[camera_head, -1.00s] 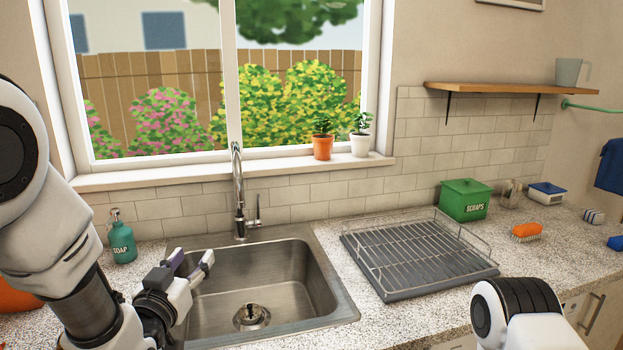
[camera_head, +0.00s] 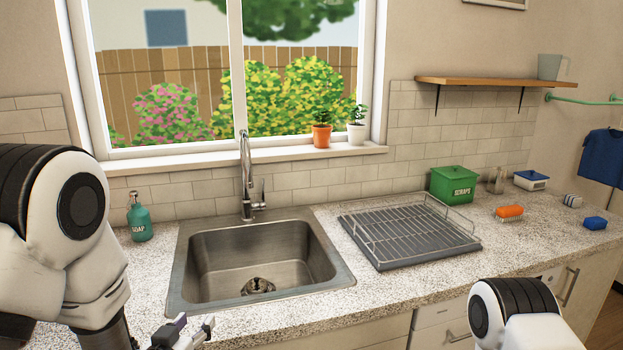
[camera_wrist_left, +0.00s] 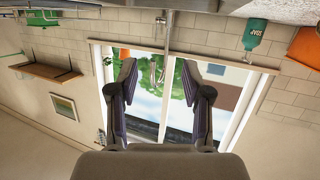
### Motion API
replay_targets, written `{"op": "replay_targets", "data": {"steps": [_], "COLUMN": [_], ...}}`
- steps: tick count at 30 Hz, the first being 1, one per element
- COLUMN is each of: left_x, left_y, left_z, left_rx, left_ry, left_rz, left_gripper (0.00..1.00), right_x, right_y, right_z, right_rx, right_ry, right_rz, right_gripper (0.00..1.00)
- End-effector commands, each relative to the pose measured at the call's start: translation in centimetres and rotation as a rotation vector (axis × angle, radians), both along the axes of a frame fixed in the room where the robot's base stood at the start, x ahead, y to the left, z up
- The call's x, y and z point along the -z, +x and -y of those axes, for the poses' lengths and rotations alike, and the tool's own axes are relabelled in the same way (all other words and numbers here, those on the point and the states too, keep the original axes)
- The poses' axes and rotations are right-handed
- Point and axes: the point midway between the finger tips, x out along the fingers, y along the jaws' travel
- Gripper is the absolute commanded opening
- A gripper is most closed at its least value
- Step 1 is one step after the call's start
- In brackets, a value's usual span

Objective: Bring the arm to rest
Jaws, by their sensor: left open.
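My left gripper (camera_head: 192,328) is at the bottom edge of the head view, in front of the counter's front edge and below the sink (camera_head: 262,262). Its fingers are apart with nothing between them. In the left wrist view the open fingers (camera_wrist_left: 158,85) frame the window, and that picture is upside down. My left arm (camera_head: 65,235) comes in from the left, its upper part large in the frame. My right arm (camera_head: 515,315) shows only as a white and black link at the bottom right; its gripper is out of view.
The sink is empty, with a faucet (camera_head: 247,180) behind it. A teal soap bottle (camera_head: 139,220) stands left of it. A dish rack (camera_head: 410,232), a green scraps bin (camera_head: 453,184), an orange brush (camera_head: 509,213) and a blue sponge (camera_head: 595,223) are on the counter to the right.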

Motion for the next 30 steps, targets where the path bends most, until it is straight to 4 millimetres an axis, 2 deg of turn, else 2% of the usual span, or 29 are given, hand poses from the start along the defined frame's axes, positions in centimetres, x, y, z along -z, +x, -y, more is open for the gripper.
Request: {"op": "replay_targets", "data": {"steps": [1,5,8,9,11,12,14,15,18,21,24,30], "left_x": [2.3,8.5,14.9,17.7,21.7,24.1,27.1,28.6,30.4,30.4,30.4,30.4], "left_y": [-0.7,-3.3,-7.0,-9.2,-12.9,-15.7,-20.0,-22.8,-28.5,-31.5,-32.3,-32.2], "left_z": [-0.2,-0.7,-1.2,-1.5,-1.8,-2.1,-2.4,-2.6,-2.8,-2.8,-2.8,-2.8], "left_rx": [-0.004,-0.020,-0.036,-0.042,-0.054,-0.060,-0.067,-0.071,-0.074,-0.059,-0.050,-0.049], "left_ry": [-0.003,-0.008,-0.008,-0.006,-0.002,0.001,0.009,0.012,0.024,0.041,0.047,0.047], "left_rz": [-0.049,-0.198,-0.374,-0.462,-0.602,-0.701,-0.849,-0.942,-1.146,-1.288,-1.324,-1.320], "left_gripper": [0.49,0.49,0.49,0.49,0.49,0.49,0.49,0.49,0.49,0.49,0.49,0.49], "right_x": [0.0,0.0,0.0,0.0,0.0,0.0,0.0,0.0,-0.1,-0.1,0.0,0.0], "right_y": [0.0,0.0,0.0,0.0,0.0,0.0,0.0,0.0,0.0,0.0,0.0,0.0], "right_z": [0.0,0.0,0.0,0.0,0.0,0.0,0.0,0.0,0.0,0.0,0.0,0.0], "right_rx": [0.000,0.000,0.000,0.000,0.000,0.000,0.000,0.000,0.000,0.000,0.000,0.000], "right_ry": [0.000,0.000,0.000,0.000,0.000,0.000,0.000,0.000,0.000,0.000,0.000,0.000], "right_rz": [-0.001,-0.001,-0.001,-0.001,0.000,-0.001,-0.001,-0.001,-0.001,-0.001,-0.001,-0.001], "right_gripper": [0.40,0.40,0.40,0.40,0.40,0.40,0.40,0.40,0.40,0.40,0.40,0.40]}}
